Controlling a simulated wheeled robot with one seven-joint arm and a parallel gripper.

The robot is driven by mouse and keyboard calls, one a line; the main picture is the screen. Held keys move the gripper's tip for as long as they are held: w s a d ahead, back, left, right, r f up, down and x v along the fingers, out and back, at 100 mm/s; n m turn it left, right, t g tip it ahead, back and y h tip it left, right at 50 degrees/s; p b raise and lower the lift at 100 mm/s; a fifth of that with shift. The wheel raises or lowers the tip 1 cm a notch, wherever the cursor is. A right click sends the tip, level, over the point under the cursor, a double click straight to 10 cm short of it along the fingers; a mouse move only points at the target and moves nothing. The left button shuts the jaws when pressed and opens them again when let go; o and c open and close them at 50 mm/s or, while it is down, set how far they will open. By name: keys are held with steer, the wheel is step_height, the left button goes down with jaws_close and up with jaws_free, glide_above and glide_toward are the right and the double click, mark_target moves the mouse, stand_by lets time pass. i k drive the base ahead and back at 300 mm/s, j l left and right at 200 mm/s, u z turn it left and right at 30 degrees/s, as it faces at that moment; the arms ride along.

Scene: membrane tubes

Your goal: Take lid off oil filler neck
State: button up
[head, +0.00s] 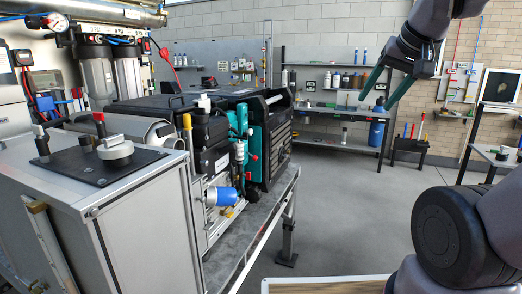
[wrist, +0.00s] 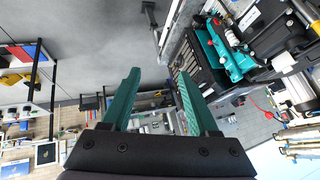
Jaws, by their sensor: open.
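My gripper (head: 375,104) is raised at the upper right of the head view, open and empty, well apart from the machine. Its two green fingers also show spread in the wrist view (wrist: 158,74). The machine at left has a teal pump block (head: 254,148), also in the wrist view (wrist: 226,52). A small white cap (head: 204,102) stands on a black housing beside it, and a round grey cap (head: 115,148) sits on a black plate on the grey cabinet. I cannot tell which, if either, is the oil filler neck's lid.
A metal bench (head: 275,212) carries the machine. A blue-ended cylinder (head: 222,196) sticks out at its front. Clear grey floor (head: 340,215) lies between the machine and my arm. Shelves with bottles (head: 340,110) stand at the back wall.

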mark_target(200, 113)
steer(key=i+l+u, duration=0.55)
steer(key=u, duration=0.2)
steer(key=i+l+u, duration=0.15)
steer(key=l+u, duration=0.2)
steer(key=l, duration=0.15)
